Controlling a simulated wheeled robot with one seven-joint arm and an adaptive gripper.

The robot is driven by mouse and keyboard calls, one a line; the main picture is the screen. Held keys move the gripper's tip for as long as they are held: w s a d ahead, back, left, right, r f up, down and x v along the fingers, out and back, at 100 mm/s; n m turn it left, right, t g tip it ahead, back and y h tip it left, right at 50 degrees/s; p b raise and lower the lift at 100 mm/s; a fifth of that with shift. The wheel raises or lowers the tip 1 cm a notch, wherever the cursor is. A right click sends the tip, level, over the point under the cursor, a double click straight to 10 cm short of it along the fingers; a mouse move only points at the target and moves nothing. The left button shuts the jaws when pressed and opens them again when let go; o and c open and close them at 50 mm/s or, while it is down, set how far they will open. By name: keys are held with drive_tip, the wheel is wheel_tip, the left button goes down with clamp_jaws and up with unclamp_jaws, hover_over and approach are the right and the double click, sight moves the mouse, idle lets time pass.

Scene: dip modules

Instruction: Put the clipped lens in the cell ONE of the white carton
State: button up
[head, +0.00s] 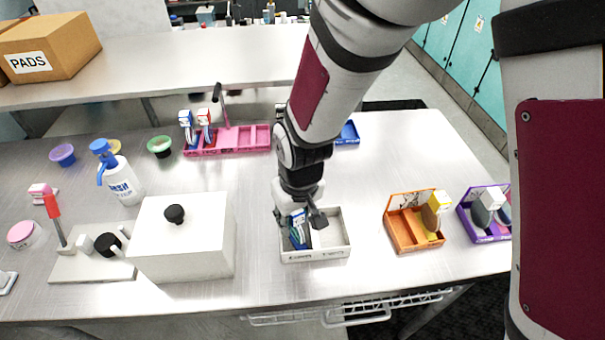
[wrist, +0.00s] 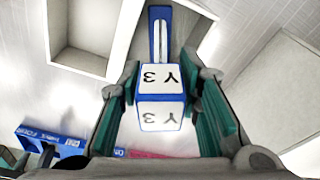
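The white carton (head: 318,256) stands on the steel table below my arm. Its cells lie side by side; the small writing on its front is too small to read. The clipped lens (wrist: 160,112), with a blue and white clip block marked Y3, is between my gripper's (wrist: 162,88) teal fingers. The fingertips appear closed on the sides of the clip block. In the head view the lens (head: 298,232) stands roughly upright in or just over the carton's left cell. Whether it touches the cell floor is hidden. The right cell looks empty.
A white lidded box (head: 185,240) stands close left of the carton. An orange tray (head: 403,228) and a purple tray (head: 480,232) hold other pieces at right. A pink tray (head: 240,140) lies behind. Bare table separates the carton from the orange tray.

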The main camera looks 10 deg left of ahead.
drive_tip(key=r, duration=0.7)
drive_tip(key=s+d+r, duration=0.1)
drive_tip(key=r, duration=0.2)
drive_tip(key=shift+s+r, duration=0.1)
drive_tip(key=shift+r, duration=0.25)
drive_tip(key=d+r+m+t, duration=0.1)
drive_tip(key=d+r+m, duration=0.1)
drive_tip(key=d+r, duration=0.55)
drive_tip(key=s+d+r+m+t, duration=0.1)
drive_tip(key=s+d+r, duration=0.1)
drive_tip(key=d, duration=0.4)
drive_tip(key=s+d+r+m+t, duration=0.1)
drive_tip(key=s+d+r+m, duration=0.1)
drive_tip(key=d, duration=0.4)
drive_tip(key=s+d+r+m+t+h, duration=0.1)
drive_tip(key=s+d+r+m, duration=0.1)
drive_tip(key=s+d+r, duration=0.2)
drive_tip(key=shift+s+d+r, duration=0.25)
drive_tip(key=shift+s+d, duration=0.55)
drive_tip(key=shift+d, duration=0.2)
